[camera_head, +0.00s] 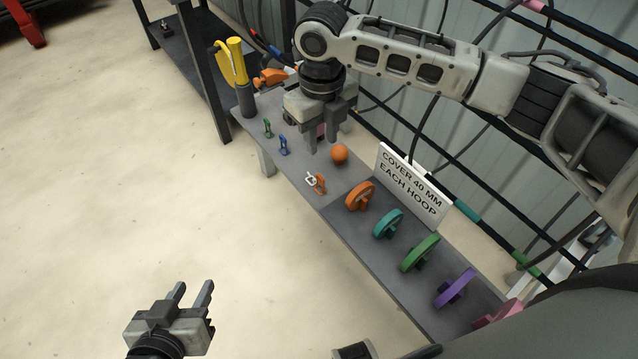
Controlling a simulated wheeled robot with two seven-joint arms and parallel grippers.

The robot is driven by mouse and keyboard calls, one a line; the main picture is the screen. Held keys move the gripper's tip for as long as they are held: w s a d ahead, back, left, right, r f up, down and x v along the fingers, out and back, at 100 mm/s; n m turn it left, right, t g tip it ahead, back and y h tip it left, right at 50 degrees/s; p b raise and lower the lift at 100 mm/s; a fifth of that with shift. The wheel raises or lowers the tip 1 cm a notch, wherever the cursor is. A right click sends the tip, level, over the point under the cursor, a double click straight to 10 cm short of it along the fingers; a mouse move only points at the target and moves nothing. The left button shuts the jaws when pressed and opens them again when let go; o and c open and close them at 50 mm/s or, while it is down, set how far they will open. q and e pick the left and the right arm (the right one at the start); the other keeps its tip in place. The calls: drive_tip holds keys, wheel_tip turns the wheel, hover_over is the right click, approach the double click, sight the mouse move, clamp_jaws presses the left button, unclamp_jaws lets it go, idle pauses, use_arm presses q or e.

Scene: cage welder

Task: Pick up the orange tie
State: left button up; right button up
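A small upright orange piece (320,184), which looks like the orange tie, stands on the grey bench near its front edge, left of the orange hoop. A small white piece (311,179) is right beside it; I cannot tell whether they touch. My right gripper (323,146) points down over the bench, up and slightly right of the orange piece in the picture. Its fingers are apart and it appears empty. My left gripper (190,290) is at the lower left over the floor, open and empty, far from the bench.
Orange (352,201), teal (378,230), green (409,258) and purple (466,282) hoops line the bench. An orange ball (339,154), a sign (412,184), small green (268,127) and blue (284,146) pieces are nearby. The floor in front is clear.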

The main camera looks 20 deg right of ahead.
sight(320, 176)
wheel_tip(320, 176, down, 13)
drive_tip(key=shift+a+f+b, duration=0.1)
drive_tip(key=shift+b, duration=0.2)
clamp_jaws()
